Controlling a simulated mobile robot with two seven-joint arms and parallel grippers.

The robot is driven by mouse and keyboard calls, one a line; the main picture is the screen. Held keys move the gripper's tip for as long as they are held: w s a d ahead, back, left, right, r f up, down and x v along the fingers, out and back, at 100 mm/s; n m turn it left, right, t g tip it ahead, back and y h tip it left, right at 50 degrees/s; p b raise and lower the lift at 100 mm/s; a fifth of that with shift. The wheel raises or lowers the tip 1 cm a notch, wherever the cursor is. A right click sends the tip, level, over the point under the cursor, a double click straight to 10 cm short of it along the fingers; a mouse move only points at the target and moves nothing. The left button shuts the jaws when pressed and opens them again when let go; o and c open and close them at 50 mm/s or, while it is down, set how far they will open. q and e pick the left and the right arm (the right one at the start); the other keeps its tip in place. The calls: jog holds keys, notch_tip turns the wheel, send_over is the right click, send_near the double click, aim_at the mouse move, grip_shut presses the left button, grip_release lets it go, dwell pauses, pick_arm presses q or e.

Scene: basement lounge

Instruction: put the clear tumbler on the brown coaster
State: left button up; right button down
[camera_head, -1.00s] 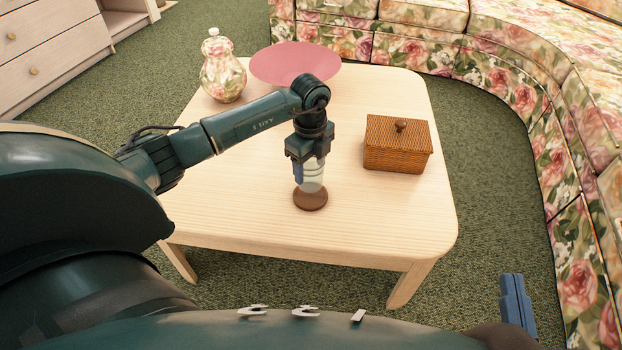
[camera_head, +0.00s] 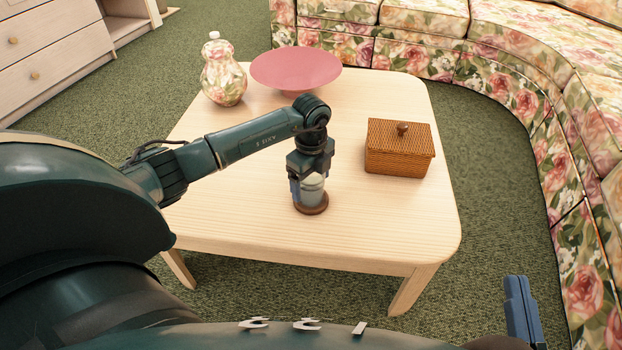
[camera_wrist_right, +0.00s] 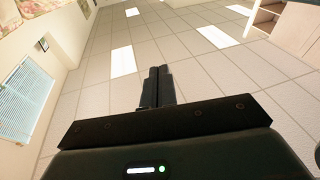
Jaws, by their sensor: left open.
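The clear tumbler (camera_head: 313,188) stands upright on the round brown coaster (camera_head: 318,209) near the front of the pale wooden table. The coaster's rim shows around the tumbler's base, though the gripper hides part of the contact. My left gripper (camera_head: 309,186) reaches down over the tumbler, with its open fingers around it; one blue finger shows on the left side. My right gripper (camera_head: 521,308) is far from the table at the lower right. In the right wrist view, its fingers (camera_wrist_right: 157,86) are together and empty, pointing at the ceiling.
A brown wicker box with a knob (camera_head: 398,150) stands right of the tumbler. A pink bowl (camera_head: 296,68) and a floral jar (camera_head: 223,75) stand at the back of the table (camera_head: 400,225). The table's front right is clear. A floral sofa (camera_head: 560,130) curves around the right.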

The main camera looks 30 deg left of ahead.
pick_arm(q)
notch_tip(320, 180, up, 12)
jog(key=p, duration=0.4)
jog(key=shift+r+p, duration=0.2)
jog(key=shift+p, duration=0.2)
pick_arm(e)
jog(key=shift+s+d+f+n+g+h, duration=0.15)
jog(key=shift+s+d+n+g+h, duration=0.15)
jog(key=shift+d+n, duration=0.15)
jog(key=shift+w, duration=0.1)
